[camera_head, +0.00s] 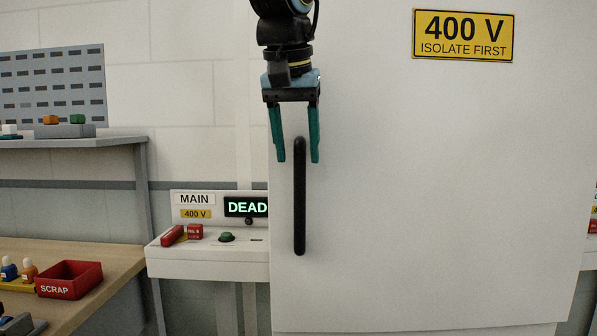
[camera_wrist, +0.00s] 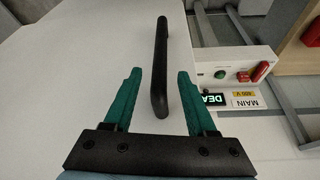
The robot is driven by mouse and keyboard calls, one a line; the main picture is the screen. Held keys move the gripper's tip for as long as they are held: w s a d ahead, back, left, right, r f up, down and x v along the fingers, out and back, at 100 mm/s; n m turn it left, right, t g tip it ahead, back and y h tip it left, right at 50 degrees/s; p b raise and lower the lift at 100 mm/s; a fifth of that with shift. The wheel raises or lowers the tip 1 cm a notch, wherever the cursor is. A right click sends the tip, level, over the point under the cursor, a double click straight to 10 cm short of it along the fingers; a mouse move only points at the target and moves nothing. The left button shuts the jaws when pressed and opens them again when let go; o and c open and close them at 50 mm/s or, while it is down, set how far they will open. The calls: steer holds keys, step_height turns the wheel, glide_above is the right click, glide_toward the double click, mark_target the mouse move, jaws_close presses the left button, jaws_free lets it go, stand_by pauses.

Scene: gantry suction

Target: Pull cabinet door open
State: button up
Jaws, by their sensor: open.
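The cabinet door (camera_head: 430,180) is a large pale panel filling the right side of the head view. It bears a black vertical bar handle (camera_head: 299,200) near its left edge. In the wrist view the handle (camera_wrist: 160,75) runs away from the fingers, and its near end lies between the two fingertip lines. My gripper (camera_head: 296,158) is open, with two green fingers pointing down near the handle's upper end. The wrist view also shows my gripper (camera_wrist: 158,75) open and empty. I cannot tell whether a finger touches the door.
Left of the door is a control box (camera_head: 207,240) with a lit "DEAD" display (camera_head: 246,207) and red and green parts. A bench with a red scrap bin (camera_head: 69,280) stands at lower left. A yellow 400 V sign (camera_head: 463,35) is on the door.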

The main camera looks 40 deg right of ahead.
steer(key=x, duration=0.5)
steer(key=shift+w+d+f+p, duration=0.1)
steer(key=shift+f+p, duration=0.25)
steer(key=shift+p, duration=0.05)
steer(key=shift+c, duration=0.3)
jaws_close()
stand_by(0.7)
